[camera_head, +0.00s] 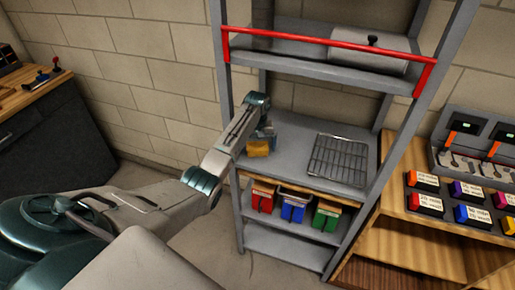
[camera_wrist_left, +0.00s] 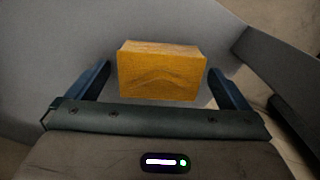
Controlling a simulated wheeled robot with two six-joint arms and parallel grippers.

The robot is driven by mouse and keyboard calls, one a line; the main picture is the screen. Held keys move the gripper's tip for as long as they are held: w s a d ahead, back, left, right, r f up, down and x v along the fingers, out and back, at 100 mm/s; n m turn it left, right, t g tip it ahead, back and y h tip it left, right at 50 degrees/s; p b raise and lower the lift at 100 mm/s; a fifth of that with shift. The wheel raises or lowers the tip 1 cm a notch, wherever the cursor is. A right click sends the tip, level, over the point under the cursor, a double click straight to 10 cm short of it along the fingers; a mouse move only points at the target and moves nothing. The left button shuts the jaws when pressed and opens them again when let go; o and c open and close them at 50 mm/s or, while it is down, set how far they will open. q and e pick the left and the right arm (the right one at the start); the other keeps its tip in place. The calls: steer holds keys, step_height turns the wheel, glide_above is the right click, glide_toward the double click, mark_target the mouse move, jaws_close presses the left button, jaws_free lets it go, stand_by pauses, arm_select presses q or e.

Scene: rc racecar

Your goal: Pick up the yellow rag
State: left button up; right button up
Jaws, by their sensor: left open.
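The yellow rag (camera_head: 258,148) is a folded, block-shaped piece on the left part of the grey middle shelf (camera_head: 291,160). In the left wrist view the yellow rag (camera_wrist_left: 160,75) shows as an orange-yellow block with a grainy front face. My left gripper (camera_wrist_left: 159,70) is open, with one dark finger on each side of the rag and a visible gap to each. In the head view my left gripper (camera_head: 264,132) is at the shelf, right by the rag, and its fingers are partly hard to make out. My right gripper is in neither view.
A wire rack (camera_head: 339,160) lies on the same shelf to the right. Red, blue and green bins (camera_head: 293,207) stand on the shelf below. A red bar (camera_head: 325,44) crosses the upper shelf front. The left shelf post (camera_head: 225,120) is close beside my arm.

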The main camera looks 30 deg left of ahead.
mark_target(258, 146)
arm_select(q)
steer(key=shift+c, duration=0.4)
steer(key=c, duration=1)
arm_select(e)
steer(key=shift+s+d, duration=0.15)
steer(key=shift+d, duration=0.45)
arm_select(q)
steer(key=shift+r, duration=0.1)
steer(key=shift+r, duration=0.35)
step_height(258, 146, up, 8)
steer(key=b, duration=0.2)
steer(key=shift+f+b, duration=0.2)
steer(key=shift+b, duration=0.15)
steer(key=shift+r+b, duration=0.15)
steer(key=shift+b, duration=0.2)
steer(key=shift+f+b, duration=0.7)
steer(key=shift+b, duration=0.4)
steer(key=shift+r, duration=0.1)
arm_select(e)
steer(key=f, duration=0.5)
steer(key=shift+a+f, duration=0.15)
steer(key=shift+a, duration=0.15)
